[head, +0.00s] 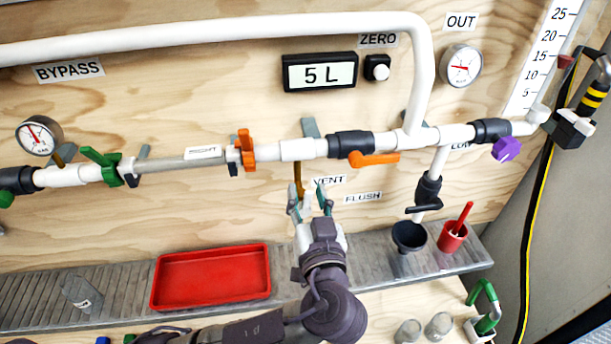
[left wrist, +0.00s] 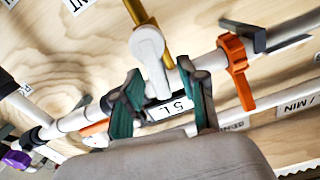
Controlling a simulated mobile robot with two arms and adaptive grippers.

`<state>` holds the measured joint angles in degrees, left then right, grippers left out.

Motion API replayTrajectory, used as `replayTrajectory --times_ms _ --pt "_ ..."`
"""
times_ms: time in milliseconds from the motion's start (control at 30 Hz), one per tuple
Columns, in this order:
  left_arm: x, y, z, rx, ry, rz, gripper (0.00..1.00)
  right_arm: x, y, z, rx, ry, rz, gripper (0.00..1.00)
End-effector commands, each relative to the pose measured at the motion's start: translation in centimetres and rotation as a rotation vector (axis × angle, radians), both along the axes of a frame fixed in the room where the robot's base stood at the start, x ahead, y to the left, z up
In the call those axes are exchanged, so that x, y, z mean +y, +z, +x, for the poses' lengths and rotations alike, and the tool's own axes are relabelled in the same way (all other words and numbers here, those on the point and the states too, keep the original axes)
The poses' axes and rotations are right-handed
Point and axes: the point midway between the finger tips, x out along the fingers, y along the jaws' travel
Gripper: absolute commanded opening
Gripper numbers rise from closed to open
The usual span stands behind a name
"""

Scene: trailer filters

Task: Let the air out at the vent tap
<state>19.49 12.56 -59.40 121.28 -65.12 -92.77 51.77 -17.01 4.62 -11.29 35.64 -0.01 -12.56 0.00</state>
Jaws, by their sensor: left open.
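The vent tap hangs below the pipe run in the head view, on a thin brass tube (head: 297,172) beside the VENT label (head: 329,181). In the left wrist view, its white lever (left wrist: 149,47) sits at the end of the brass tube (left wrist: 146,14) and reaches between my fingers. My left gripper (head: 309,201) is open around this lever; its teal-padded fingers also show in the left wrist view (left wrist: 163,90), one on each side. I cannot tell whether either finger touches the lever. My right gripper is not in view.
Above are an orange valve handle (head: 245,150), another orange lever (head: 374,158) and a display reading 5 L (head: 320,73). A red tray (head: 211,277) lies on the grey shelf at left. A black funnel (head: 408,236) and red cup (head: 453,236) stand at right.

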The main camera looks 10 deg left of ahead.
Motion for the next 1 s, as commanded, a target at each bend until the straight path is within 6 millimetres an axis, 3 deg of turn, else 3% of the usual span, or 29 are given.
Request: replayTrajectory --times_ms 367,600,633,1000 --pt "-0.04 -0.03 -0.25 0.001 0.001 0.0 0.42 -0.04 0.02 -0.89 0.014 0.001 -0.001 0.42" --pt "-0.04 -0.01 -0.23 -0.001 0.001 -0.001 0.02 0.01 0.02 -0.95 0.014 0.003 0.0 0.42" --pt "-0.04 -0.01 -0.23 -0.001 0.001 -0.001 0.0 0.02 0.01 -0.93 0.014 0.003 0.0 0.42" --pt "-0.16 -0.03 -0.18 0.012 0.001 0.024 0.0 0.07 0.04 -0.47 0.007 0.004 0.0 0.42"
